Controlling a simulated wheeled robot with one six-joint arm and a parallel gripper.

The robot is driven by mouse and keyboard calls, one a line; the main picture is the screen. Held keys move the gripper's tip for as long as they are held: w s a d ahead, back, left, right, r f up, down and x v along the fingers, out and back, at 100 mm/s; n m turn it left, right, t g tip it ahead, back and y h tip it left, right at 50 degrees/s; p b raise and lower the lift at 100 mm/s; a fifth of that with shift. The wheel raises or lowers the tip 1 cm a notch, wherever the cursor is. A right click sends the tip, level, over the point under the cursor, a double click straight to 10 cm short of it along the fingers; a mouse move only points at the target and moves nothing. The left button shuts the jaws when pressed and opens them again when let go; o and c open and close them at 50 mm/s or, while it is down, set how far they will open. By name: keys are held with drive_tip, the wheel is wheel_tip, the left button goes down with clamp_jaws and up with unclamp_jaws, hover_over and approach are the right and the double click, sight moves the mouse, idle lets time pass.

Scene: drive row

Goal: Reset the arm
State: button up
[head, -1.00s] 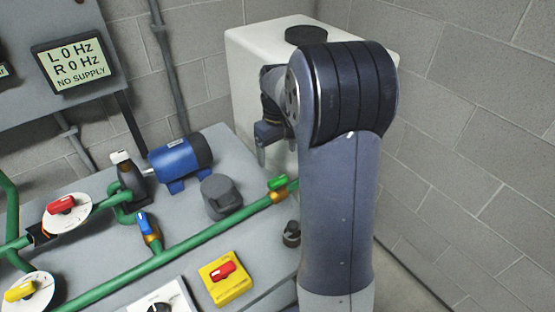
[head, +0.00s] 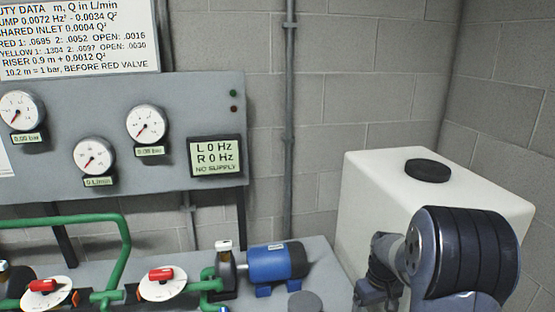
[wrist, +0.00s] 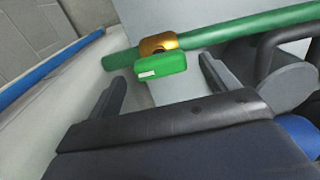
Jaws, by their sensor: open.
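My arm stands at the lower right of the head view, in front of a white tank (head: 385,185). My gripper's fingertips are cut off or hidden there. In the wrist view my gripper (wrist: 165,80) is open, its two dark fingers apart with nothing held. Between and beyond the fingers is a green-handled valve (wrist: 160,66) with a brass body on a green pipe (wrist: 235,33). I cannot tell whether a finger touches it.
A blue motor (head: 275,262) and a grey cap (head: 305,301) are on the bench. Red-handled valves (head: 160,275) sit to the left. A panel with gauges (head: 147,123) and a display reading "NO SUPPLY" (head: 215,156) is behind. A block wall closes the right side.

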drive_tip(key=shift+f, duration=0.95)
drive_tip(key=shift+r, duration=0.1)
